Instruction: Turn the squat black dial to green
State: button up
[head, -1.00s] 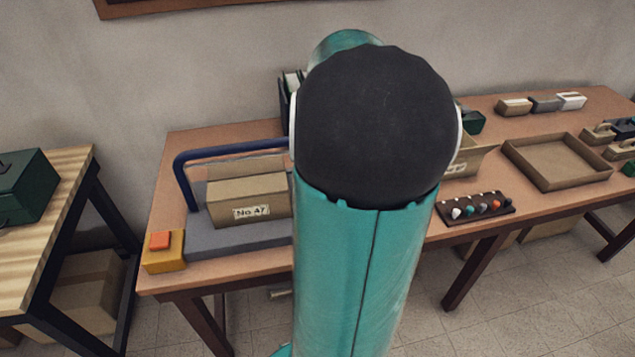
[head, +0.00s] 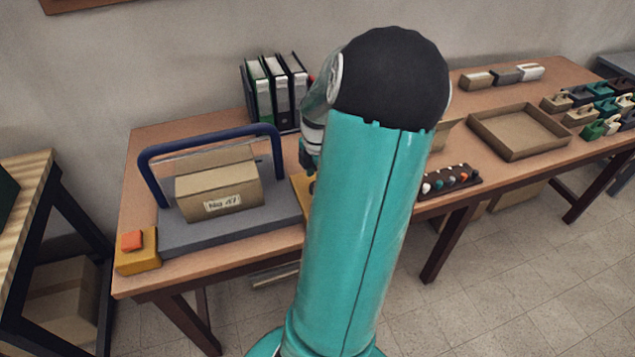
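I cannot clearly make out the squat black dial. My teal arm with its black joint cover stands across the middle of the head view and hides part of the table. A yellow block (head: 299,194) shows partly at the left edge of my arm, with a small dark part at its right; I cannot tell whether that is the dial. My wrist end and gripper (head: 309,157) show in part above this block, pointing down. The fingers are too small and too covered to tell open from shut. No green mark is visible there.
A grey slab with a blue arch (head: 212,142) holds a box labelled No 47 (head: 218,192). A yellow block with an orange button (head: 133,241) sits at the left. Binders (head: 275,85), a brown tray (head: 520,133) and a strip of coloured knobs (head: 450,181) share the table.

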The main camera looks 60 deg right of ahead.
jog(key=shift+f, duration=1.05)
jog(key=c, duration=1)
